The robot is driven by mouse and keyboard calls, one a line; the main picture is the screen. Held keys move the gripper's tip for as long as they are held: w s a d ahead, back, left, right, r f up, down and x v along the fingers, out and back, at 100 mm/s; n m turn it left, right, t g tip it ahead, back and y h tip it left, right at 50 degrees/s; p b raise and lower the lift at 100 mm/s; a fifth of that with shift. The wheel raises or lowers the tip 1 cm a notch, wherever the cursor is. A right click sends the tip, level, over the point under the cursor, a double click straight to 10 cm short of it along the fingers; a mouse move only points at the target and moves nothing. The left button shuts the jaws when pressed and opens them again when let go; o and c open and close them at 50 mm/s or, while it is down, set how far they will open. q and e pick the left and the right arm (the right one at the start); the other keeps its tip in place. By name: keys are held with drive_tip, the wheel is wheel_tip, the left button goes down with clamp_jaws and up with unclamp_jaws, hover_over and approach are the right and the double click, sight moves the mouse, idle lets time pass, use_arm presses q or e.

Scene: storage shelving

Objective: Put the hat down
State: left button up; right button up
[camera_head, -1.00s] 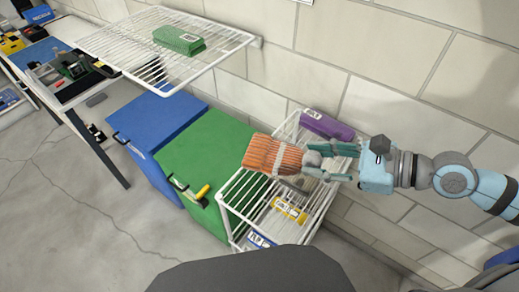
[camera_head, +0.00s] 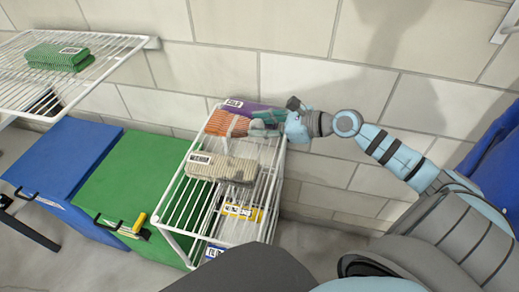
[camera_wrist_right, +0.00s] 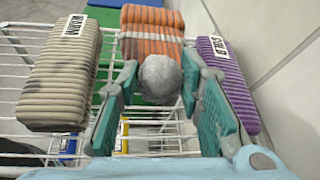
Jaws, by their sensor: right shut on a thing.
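The hat (camera_head: 225,124) is orange with pale stripes and a grey pom-pom. It is at the wire rack's top level, between a beige knitted item (camera_head: 222,168) and a purple knitted item (camera_head: 252,108). My right gripper (camera_head: 268,122) is shut on the hat at its pom-pom end. In the right wrist view the fingers (camera_wrist_right: 159,76) stand on both sides of the pom-pom, and the hat (camera_wrist_right: 152,42) extends away from them. I cannot tell whether the hat's underside touches the wires. My left gripper is not in view.
The white wire rack (camera_head: 180,207) has labelled shelves below. Green (camera_head: 125,178) and blue (camera_head: 66,160) cabinets stand left of it. A higher wire shelf (camera_head: 105,66) holds a green folded item (camera_head: 58,56). The brick wall (camera_head: 290,35) is close behind.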

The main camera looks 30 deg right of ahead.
sight(261, 148)
wheel_tip(261, 148, down, 6)
drive_tip(key=shift+r+b, duration=0.1)
drive_tip(key=shift+b, duration=1.1)
drive_tip(key=o, duration=1.2)
drive_tip(key=shift+c, duration=0.2)
drive_tip(key=p+v, duration=0.2)
drive_tip(key=v, duration=0.2)
drive_tip(key=shift+s+d+r, duration=0.15)
drive_tip(key=shift+s+r, duration=0.1)
drive_tip(key=shift+r, duration=0.05)
drive_tip(key=p+v, duration=0.7)
drive_tip(key=p, duration=0.3)
